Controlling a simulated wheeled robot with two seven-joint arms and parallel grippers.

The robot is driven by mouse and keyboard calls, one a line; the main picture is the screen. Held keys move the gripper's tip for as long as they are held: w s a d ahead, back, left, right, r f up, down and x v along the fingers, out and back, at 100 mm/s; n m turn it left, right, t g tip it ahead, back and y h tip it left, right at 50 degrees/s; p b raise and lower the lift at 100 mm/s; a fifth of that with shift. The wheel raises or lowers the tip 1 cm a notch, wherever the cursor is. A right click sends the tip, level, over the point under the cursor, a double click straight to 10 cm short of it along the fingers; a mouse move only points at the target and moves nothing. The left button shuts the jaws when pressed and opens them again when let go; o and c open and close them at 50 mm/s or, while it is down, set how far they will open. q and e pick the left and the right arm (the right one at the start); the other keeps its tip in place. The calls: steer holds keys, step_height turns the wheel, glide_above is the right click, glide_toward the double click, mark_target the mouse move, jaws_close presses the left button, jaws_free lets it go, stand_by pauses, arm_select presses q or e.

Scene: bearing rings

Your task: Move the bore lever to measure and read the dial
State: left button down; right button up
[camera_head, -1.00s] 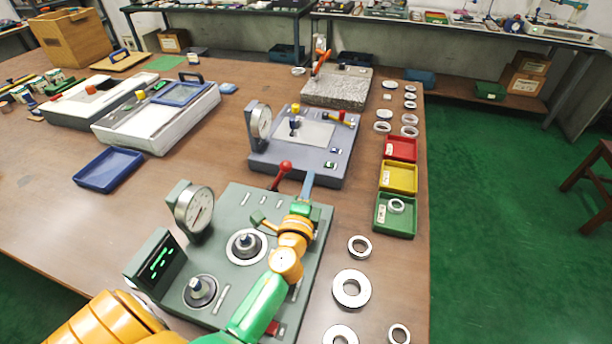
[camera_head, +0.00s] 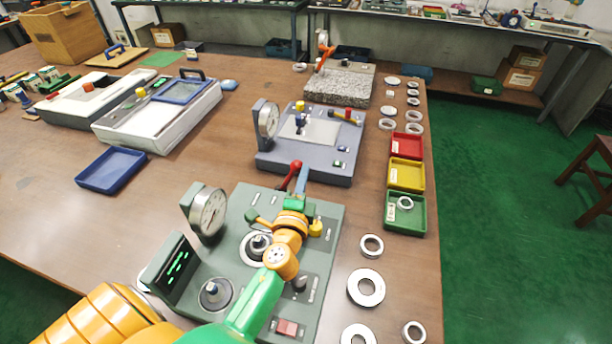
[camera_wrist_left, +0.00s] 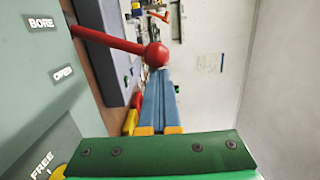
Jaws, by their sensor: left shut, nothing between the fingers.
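The bore lever (camera_head: 289,177), a red rod with a red ball knob, stands at the far edge of the green gauge fixture (camera_head: 232,320). In the left wrist view its knob (camera_wrist_left: 157,54) lies just beyond my fingertips, near a BORE label (camera_wrist_left: 40,23). My left gripper (camera_head: 303,172) is shut and empty, its blue fingers right beside the knob; I cannot tell whether they touch. The round dial (camera_head: 214,212) stands upright at the fixture's left, its reading too small to make out. My right gripper is out of view.
A display with green digits (camera_head: 178,264) stands at the fixture's left. A second grey-blue fixture (camera_head: 318,170) is close behind the lever. Red, yellow and green trays (camera_head: 405,226) and loose metal rings (camera_head: 366,287) line the right side. Bare table lies left of the dial.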

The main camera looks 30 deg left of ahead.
arm_select(q)
steer(key=shift+a+r, duration=0.1)
steer(key=shift+r, duration=0.1)
steer(key=shift+a+n, duration=0.1)
steer(key=shift+n, duration=0.2)
steer(key=shift+s+a+r+n+p, duration=0.3)
steer(key=shift+a+n+p, duration=0.25)
steer(key=shift+a, duration=0.3)
steer(key=shift+s+a+r+n+p, duration=0.15)
steer(key=shift+a+r+n+p, duration=0.25)
steer(key=shift+a, duration=0.5)
steer(key=shift+s+a+r+n+p, duration=0.25)
steer(key=shift+a+n+p, duration=0.4)
steer(key=shift+a, duration=0.2)
